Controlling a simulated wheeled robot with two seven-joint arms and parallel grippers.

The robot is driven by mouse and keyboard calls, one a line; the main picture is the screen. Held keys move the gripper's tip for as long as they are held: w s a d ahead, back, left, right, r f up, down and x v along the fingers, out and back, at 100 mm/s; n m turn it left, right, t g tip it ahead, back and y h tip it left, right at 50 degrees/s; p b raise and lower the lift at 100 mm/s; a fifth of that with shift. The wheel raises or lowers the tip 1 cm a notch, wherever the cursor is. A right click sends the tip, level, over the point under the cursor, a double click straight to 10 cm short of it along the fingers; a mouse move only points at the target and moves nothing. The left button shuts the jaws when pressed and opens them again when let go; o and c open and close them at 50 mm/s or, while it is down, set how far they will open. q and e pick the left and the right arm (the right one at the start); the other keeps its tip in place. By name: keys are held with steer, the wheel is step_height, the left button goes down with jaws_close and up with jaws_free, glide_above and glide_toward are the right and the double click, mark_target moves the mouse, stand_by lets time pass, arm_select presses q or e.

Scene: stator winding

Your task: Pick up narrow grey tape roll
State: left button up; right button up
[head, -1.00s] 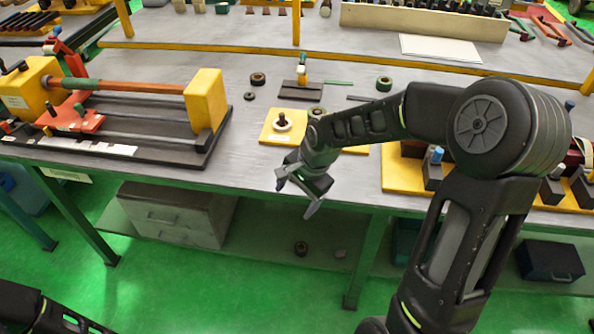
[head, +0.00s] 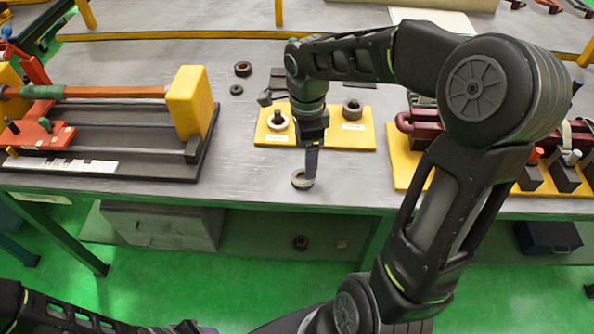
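A small grey-beige tape roll (head: 299,181) lies on the grey table near its front edge, partly covered by my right gripper. My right gripper (head: 311,175) points down at the roll's right side. I see it nearly edge-on, so I cannot tell if it is open, shut or holding the roll. My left gripper is not in view; part of the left arm shows at the bottom left.
The yellow board (head: 268,138) lies just behind the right gripper. Two dark rolls (head: 243,69) (head: 237,90) lie farther back. A yellow-ended winding fixture (head: 195,100) stands at left, a yellow rack (head: 403,170) at right. The table front between them is mostly clear.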

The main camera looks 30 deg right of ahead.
mark_target(303, 181)
steer(key=shift+s, duration=0.1)
steer(key=shift+f, duration=1.3)
steer(key=shift+f+p, duration=0.3)
steer(key=shift+p, duration=0.1)
steer(key=f, duration=0.2)
steer(key=f+p, duration=0.1)
steer(key=shift+w+a+f, duration=0.15)
steer(key=shift+w+f, duration=0.1)
steer(key=shift+w, duration=0.05)
steer(key=shift+f, duration=0.6)
